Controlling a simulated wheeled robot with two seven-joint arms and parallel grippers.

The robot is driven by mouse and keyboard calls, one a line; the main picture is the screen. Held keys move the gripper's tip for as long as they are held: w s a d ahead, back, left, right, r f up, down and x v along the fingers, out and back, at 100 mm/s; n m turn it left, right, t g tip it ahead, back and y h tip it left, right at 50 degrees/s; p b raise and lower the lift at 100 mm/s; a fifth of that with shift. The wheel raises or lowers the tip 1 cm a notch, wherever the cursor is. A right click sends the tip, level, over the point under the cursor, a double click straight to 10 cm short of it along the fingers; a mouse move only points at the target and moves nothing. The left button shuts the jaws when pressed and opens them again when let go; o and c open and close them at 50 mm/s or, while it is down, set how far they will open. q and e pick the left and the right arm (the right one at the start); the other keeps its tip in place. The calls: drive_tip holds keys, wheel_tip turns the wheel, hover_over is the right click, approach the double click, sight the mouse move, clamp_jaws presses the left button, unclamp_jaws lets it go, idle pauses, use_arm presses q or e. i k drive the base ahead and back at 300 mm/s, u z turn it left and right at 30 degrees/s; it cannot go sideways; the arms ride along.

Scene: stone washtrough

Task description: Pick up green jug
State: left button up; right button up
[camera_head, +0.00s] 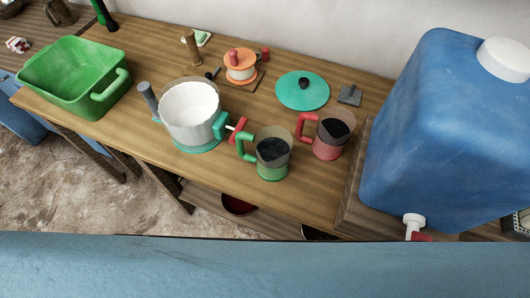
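The green jug (273,157) stands upright on the wooden table near its front edge. It has a green base, a green handle on its left side, a clear grey upper part and something dark inside. A similar red jug (332,136) stands just behind it to the right, with its red handle on the left. Neither of my grippers shows in the head view, so their state cannot be seen.
A white pot (190,112) with teal parts stands left of the green jug. A large blue water container (447,130) fills the right side. A green basin (72,82) is at the left. A teal lid (302,91) lies behind the jugs. The wooden table (135,110) has free room left of the pot.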

sight(274, 144)
drive_tip(key=k, duration=0.5)
drive_tip(key=u, duration=1.2)
drive_tip(key=k, duration=1.1)
drive_tip(key=z, duration=1.4)
drive_tip(key=i, duration=0.5)
